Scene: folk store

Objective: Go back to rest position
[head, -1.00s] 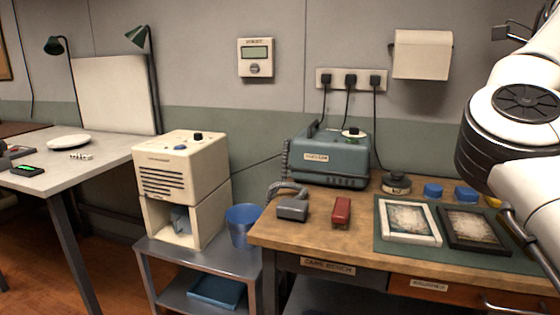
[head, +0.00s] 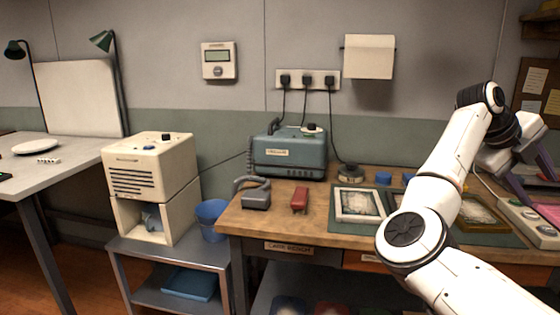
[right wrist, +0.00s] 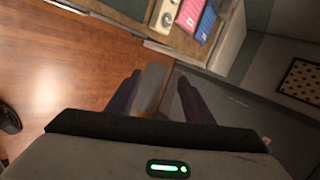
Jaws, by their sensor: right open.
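My right arm (head: 448,170) rises from the lower right of the head view, bends over the right part of the workbench, and its far end is at the right edge. My right gripper (head: 530,182) is there, partly cut off and small. In the right wrist view its two dark fingers (right wrist: 158,92) stand apart with nothing held between them. Behind them are wooden floor and a grey surface. My left gripper is not in view.
The workbench (head: 322,222) bears a blue-grey machine (head: 289,153), a red block (head: 299,200) and picture frames (head: 358,204), partly behind my arm. A cream machine (head: 150,170) stands on a grey cart (head: 170,262). A blue bucket (head: 211,220) is beside it.

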